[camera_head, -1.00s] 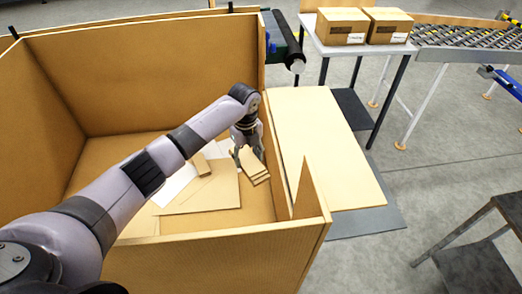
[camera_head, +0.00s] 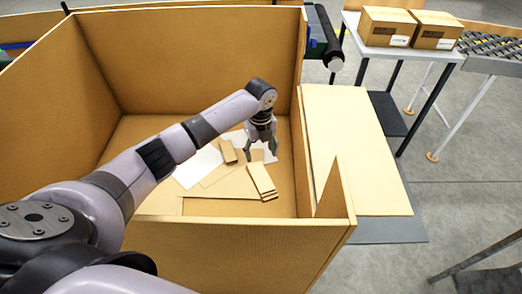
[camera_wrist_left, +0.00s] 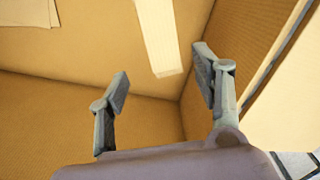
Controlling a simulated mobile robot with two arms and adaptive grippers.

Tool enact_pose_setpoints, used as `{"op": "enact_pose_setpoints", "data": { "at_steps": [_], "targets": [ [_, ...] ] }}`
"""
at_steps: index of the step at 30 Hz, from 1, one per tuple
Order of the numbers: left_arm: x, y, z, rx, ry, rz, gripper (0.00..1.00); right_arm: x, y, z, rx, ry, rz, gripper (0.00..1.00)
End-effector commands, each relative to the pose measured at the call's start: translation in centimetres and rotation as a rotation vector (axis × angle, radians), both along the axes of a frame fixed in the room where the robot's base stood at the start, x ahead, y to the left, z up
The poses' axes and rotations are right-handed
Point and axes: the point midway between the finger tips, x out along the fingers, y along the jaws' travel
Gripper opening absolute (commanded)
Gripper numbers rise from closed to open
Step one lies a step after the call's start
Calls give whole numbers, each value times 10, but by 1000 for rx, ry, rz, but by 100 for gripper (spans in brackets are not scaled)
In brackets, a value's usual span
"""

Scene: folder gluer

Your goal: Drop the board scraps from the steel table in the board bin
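The board bin (camera_head: 240,240) is a large open brown carton-walled box filling the left and middle of the head view. My left gripper (camera_head: 261,152) hangs inside it, fingers pointing down. In the left wrist view the gripper (camera_wrist_left: 161,66) is open, with nothing between its fingers. A small stack of tan board scraps (camera_head: 262,182) lies on the bin floor just nearer than the gripper; a pale strip (camera_wrist_left: 158,38) shows beyond the fingertips. Part of a dark steel table (camera_head: 490,262) shows at the lower right edge; no scraps are visible on that part. My right gripper is out of view.
White sheets (camera_head: 198,167), flat board and a small tan piece (camera_head: 228,151) also lie in the bin. Pale flat board (camera_head: 355,150) lies just right of the bin wall. Two cartons (camera_head: 388,27) stand on a table behind, beside a roller conveyor (camera_head: 490,45). Grey floor is open at right.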

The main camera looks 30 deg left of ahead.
Motion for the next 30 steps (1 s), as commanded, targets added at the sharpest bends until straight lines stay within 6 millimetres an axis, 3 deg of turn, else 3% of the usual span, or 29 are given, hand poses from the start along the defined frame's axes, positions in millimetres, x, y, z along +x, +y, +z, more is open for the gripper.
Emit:
{"op": "enact_pose_setpoints", "data": {
  "at_steps": [5, 16, 20, 30],
  "targets": [
    [0, 0, 0, 0, 0, 0, 73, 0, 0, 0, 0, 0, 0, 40],
    [1, 0, 6, 0, -1, 0, 73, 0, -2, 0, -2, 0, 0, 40],
    [1, 0, 26, 0, -4, 0, 73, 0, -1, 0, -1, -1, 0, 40],
    [1, 0, 96, 0, -3, 0, 73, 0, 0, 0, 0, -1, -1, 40]
  ]
}}
